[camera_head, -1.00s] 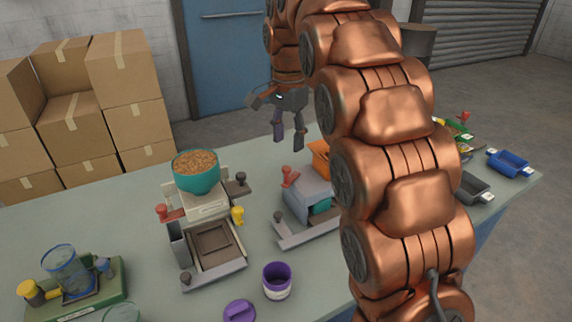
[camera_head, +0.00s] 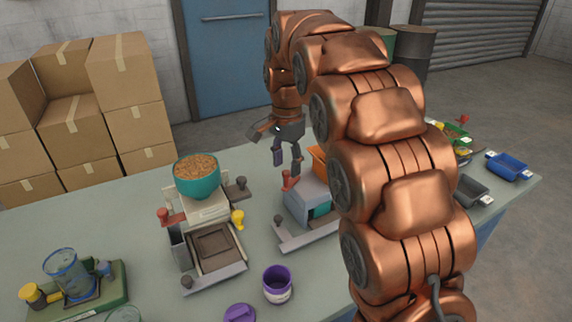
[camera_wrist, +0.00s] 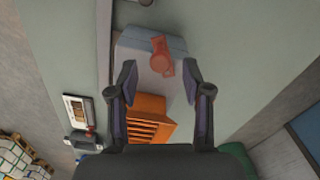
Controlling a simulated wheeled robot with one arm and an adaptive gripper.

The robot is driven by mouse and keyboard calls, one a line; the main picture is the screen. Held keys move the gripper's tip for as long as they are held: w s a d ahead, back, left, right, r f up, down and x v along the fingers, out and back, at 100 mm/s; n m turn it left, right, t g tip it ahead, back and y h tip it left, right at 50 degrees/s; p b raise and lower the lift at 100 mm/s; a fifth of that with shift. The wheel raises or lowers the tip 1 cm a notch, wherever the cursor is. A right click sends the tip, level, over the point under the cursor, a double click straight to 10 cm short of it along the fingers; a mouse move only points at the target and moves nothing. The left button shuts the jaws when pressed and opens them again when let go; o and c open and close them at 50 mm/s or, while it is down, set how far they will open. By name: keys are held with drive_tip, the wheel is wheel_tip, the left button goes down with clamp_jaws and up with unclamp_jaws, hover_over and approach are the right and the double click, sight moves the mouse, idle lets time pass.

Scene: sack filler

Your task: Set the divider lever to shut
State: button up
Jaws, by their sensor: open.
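My gripper (camera_head: 286,160) is open and empty, its fingers pointing down above a grey-blue machine (camera_head: 299,206). A red lever (camera_head: 288,181) stands on top of this machine, just below my fingertips. In the wrist view the red lever (camera_wrist: 161,57) lies slightly beyond the gap between my open fingers (camera_wrist: 159,82), on the machine's pale top. It is apart from the fingers as far as I can see. The sack filler beside it has a red lever (camera_head: 170,217), a yellow lever (camera_head: 238,218) and a dark lever (camera_head: 237,188). No label shows which is the divider lever.
An orange slotted part (camera_wrist: 150,123) is close to my fingers. A teal bowl of grain (camera_head: 197,177) sits on the left machine. A purple cup (camera_head: 277,284) and a green-based device (camera_head: 75,285) stand on the table.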

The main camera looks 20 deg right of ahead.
drive_tip(key=shift+f, duration=0.6)
clamp_jaws()
